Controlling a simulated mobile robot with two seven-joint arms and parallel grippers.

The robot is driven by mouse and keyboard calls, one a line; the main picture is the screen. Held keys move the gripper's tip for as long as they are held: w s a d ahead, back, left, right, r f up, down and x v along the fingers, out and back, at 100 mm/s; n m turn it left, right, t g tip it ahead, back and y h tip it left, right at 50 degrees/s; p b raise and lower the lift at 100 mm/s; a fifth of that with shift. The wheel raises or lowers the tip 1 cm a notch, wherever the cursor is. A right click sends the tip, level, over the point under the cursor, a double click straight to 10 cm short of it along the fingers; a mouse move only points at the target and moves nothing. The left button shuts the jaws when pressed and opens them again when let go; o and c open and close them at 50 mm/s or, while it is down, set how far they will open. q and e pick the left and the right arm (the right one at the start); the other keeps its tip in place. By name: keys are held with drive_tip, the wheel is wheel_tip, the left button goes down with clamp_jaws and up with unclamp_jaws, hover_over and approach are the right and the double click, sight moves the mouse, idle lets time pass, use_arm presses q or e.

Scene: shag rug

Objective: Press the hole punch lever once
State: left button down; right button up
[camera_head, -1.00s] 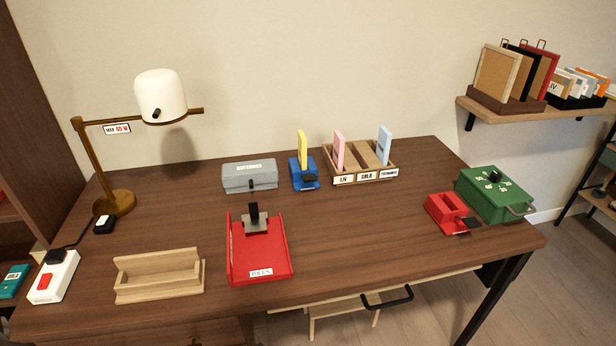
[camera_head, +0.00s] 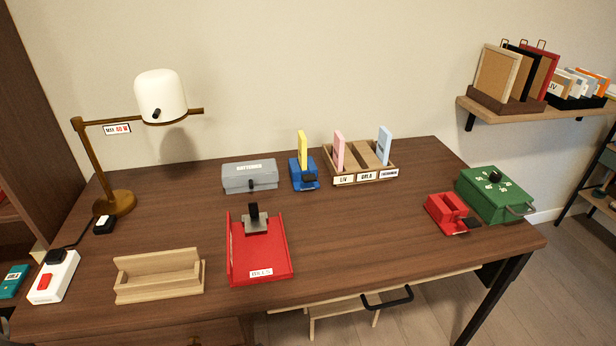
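No part in view is labelled as a hole punch, and I cannot tell for sure which one it is. A small blue device (camera_head: 304,174) with a black part at its front stands at the back middle, a yellow card (camera_head: 302,149) upright in it. A similar red device (camera_head: 446,213) with a black part at its front right stands at the right. A red tray (camera_head: 259,262) with a front label lies in the front middle; a grey block with an upright black lever (camera_head: 254,216) sits at its back. Neither gripper is in view.
The desk (camera_head: 370,235) is clear right of the tray. A lamp (camera_head: 117,203), power strip (camera_head: 54,277), wooden holder (camera_head: 160,285), grey case (camera_head: 249,181), wooden sorter (camera_head: 359,176) with pink and blue cards, and green box (camera_head: 493,207) stand around. A shelf (camera_head: 520,112) hangs at right.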

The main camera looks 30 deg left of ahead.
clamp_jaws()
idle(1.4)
